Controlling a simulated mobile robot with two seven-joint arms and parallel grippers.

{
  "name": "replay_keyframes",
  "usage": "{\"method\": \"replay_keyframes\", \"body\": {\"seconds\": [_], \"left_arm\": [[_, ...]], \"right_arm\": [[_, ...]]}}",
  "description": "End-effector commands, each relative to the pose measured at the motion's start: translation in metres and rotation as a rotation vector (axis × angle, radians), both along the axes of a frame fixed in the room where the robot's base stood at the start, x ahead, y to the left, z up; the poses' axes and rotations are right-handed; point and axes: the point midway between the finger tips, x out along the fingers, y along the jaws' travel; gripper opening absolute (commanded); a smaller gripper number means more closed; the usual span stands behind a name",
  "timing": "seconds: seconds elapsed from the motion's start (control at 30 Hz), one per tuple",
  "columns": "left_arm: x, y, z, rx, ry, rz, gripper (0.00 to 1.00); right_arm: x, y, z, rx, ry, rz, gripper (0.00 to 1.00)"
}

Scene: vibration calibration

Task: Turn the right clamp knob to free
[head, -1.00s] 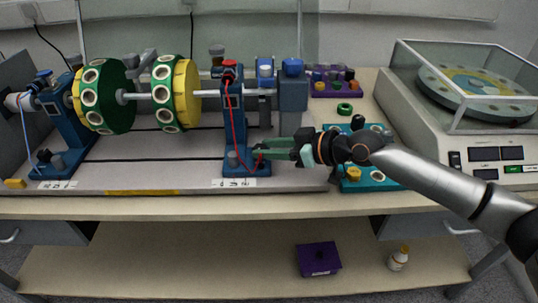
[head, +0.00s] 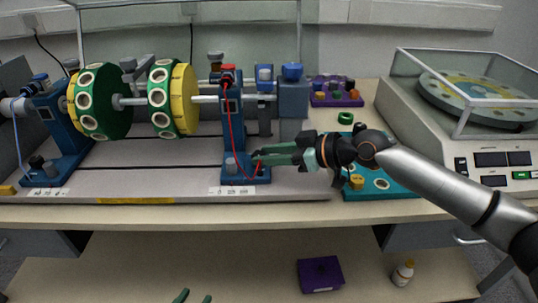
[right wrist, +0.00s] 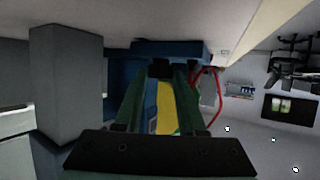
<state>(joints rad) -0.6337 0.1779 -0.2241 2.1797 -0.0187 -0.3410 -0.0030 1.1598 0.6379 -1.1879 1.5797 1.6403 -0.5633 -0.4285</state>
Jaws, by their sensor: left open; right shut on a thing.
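The right blue bearing stand (head: 232,125) stands on the rig bed, with a grey knob (head: 231,166) on its foot. My right gripper (head: 257,158) reaches in from the right to the right side of that foot. It is shut on the dark clamp knob, which the fingers mostly hide in the head view. In the right wrist view a dark piece, seemingly the clamp knob (right wrist: 160,68), sits between the green fingertips. Which way the knob is turned cannot be told. My left gripper (head: 193,297) shows only its two parted green fingertips at the bottom edge, open and empty.
A shaft with green-and-yellow discs (head: 172,98) runs left from the stand. A red cable (head: 230,140) hangs close to my right fingers. A teal tray (head: 400,188) lies under my right forearm. A balance with a clear cover (head: 425,125) stands right.

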Motion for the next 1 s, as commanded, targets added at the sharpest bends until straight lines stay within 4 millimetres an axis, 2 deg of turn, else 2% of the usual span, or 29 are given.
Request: {"method": "replay_keyframes", "body": {"seconds": [0.23, 0.27, 0.5, 0.83, 1.0], "left_arm": [[0.000, 0.000, 0.000, 0.000, 0.000, 0.000, 0.50], [0.000, 0.000, 0.000, 0.000, 0.001, 0.000, 0.50], [0.000, 0.000, 0.000, 0.000, 0.002, 0.000, 0.50], [-0.001, 0.000, -0.001, 0.000, 0.006, 0.000, 0.50], [-0.004, 0.000, -0.007, -0.002, 0.045, 0.002, 0.50]], "right_arm": [[0.001, -0.001, 0.001, 0.002, -0.002, -0.003, 0.00], [0.001, -0.001, 0.001, 0.002, -0.002, -0.003, 0.43], [0.001, 0.000, 0.001, 0.001, -0.001, -0.002, 0.69], [-0.002, -0.004, 0.002, 0.000, 0.000, -0.001, 0.69], [-0.012, -0.025, 0.012, 0.000, -0.001, -0.004, 0.69]]}}
